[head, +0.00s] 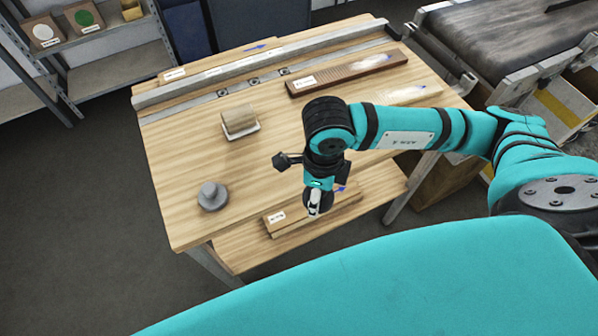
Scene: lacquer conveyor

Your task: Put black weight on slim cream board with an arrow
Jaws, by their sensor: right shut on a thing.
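My right gripper (317,209) is shut on a small dark thing, apparently the black weight (325,197), which the fingers partly hide. They appear in front of or over a pale, label-bearing board (290,221) with a blue arrow mark, on the lower wooden level at the front; contact cannot be told. Two other pale boards with blue arrows show: a long slim one along the table's back edge (215,63) and one at the right (405,96), partly behind my arm. My left gripper is not in view.
A grey round weight (212,197) stands near the wooden table's (185,165) front left corner. A conveyor (500,35) stands at the right. The table's left middle is clear.

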